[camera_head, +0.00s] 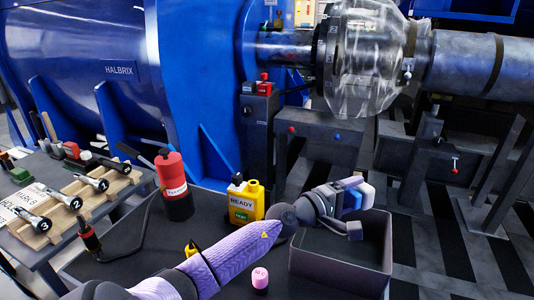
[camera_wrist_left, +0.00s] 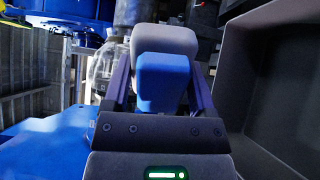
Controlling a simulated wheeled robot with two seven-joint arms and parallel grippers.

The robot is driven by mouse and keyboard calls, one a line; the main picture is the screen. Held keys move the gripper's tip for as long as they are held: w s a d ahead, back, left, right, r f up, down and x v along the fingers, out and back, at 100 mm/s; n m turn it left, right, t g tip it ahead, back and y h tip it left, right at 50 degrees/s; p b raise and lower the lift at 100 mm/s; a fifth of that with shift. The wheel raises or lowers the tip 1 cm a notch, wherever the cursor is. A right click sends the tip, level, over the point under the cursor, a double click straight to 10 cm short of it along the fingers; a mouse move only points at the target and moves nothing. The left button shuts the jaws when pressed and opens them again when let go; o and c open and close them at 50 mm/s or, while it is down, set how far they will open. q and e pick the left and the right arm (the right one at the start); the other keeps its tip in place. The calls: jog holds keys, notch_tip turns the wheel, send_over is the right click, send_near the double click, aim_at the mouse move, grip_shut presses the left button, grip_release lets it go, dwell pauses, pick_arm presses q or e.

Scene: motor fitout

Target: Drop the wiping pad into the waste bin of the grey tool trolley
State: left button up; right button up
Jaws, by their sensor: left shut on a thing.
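The wiping pad (camera_head: 363,194), a block with a blue part and a whitish part, is between the fingers of my left gripper (camera_head: 346,190). It also shows in the left wrist view (camera_wrist_left: 163,84), with a finger on each side. My left gripper is shut on it. The waste bin (camera_head: 332,269) is a dark grey, open-topped box at the right of the trolley top (camera_head: 222,283). In the head view the pad overlaps the bin's back edge; the bin wall (camera_wrist_left: 285,80) rises on the right in the wrist view. My forearm hides part of the bin. My right gripper is not seen.
A yellow bottle marked READY (camera_head: 243,201) and a red canister (camera_head: 174,187) stand behind my left arm. A small pink-topped item (camera_head: 260,279) stands left of the bin. A wooden rack (camera_head: 86,199) holds several tools at left. Blue machinery (camera_head: 200,80) fills the back.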

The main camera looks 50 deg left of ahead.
pick_arm(q)
jog(key=a, duration=0.1)
jog(key=a+y, duration=0.1)
jog(key=a+n, duration=0.1)
jog(key=shift+w+r+y, duration=0.3)
jog(key=shift+r, duration=0.1)
notch_tip(320, 180, down, 6)
jog(key=b, duration=0.4)
jog(key=shift+b, duration=0.4)
jog(key=o, duration=1.1)
jog(key=s, duration=1)
jog(key=shift+a+f, duration=0.1)
jog(key=shift+a, duration=0.3)
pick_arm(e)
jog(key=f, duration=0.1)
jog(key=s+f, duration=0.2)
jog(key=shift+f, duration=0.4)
